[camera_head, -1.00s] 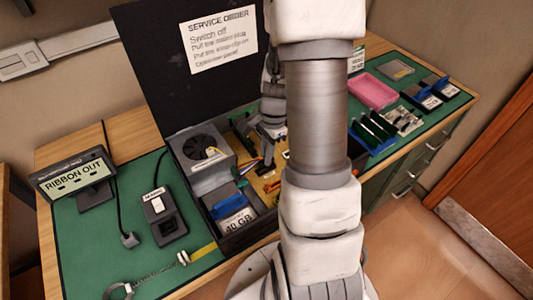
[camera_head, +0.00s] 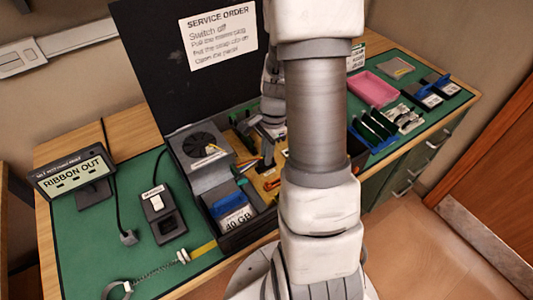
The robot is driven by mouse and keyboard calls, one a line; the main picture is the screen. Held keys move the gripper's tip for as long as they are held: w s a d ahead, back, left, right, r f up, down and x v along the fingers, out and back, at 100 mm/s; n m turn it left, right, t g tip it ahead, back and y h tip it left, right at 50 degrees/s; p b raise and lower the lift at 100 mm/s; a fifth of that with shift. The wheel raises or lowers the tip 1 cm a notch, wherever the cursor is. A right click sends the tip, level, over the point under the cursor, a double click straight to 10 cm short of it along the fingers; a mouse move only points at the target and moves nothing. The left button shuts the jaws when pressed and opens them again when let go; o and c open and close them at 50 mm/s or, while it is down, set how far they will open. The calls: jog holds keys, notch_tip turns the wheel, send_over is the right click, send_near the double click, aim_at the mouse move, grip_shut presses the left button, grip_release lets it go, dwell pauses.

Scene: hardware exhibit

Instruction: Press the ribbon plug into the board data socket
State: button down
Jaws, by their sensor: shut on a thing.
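My gripper (camera_head: 268,131) reaches down into the open computer case (camera_head: 232,238), behind my own arm links. It is small and partly hidden in the head view. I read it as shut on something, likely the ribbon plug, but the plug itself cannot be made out. The yellow-brown board (camera_head: 243,149) lies in the case under and left of my gripper. The board data socket is too small or hidden to tell. Coloured wires run near the board. The display (camera_head: 73,177) at left reads "RIBBON OUT".
A drive marked 40 GB (camera_head: 231,212) and a fan unit (camera_head: 203,152) fill the case's left side. The raised black lid (camera_head: 150,60) stands behind. A pink tray (camera_head: 373,89), blue rack (camera_head: 372,133) and drives stand at right. A switch box (camera_head: 162,214) and wrist strap lie at left.

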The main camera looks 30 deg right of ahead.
jog(key=shift+f+b, duration=0.6)
jog(key=shift+f, duration=0.25)
dwell(0.7)
jog(key=c, duration=0.9)
grip_release()
jog(key=c, duration=0.4)
jog(key=shift+o, duration=1.1)
jog(key=shift+s, duration=0.1)
jog(key=shift+r+p, duration=0.55)
jog(key=shift+r, duration=0.1)
jog(key=shift+r+p, duration=2.6)
jog(key=shift+r, duration=0.4)
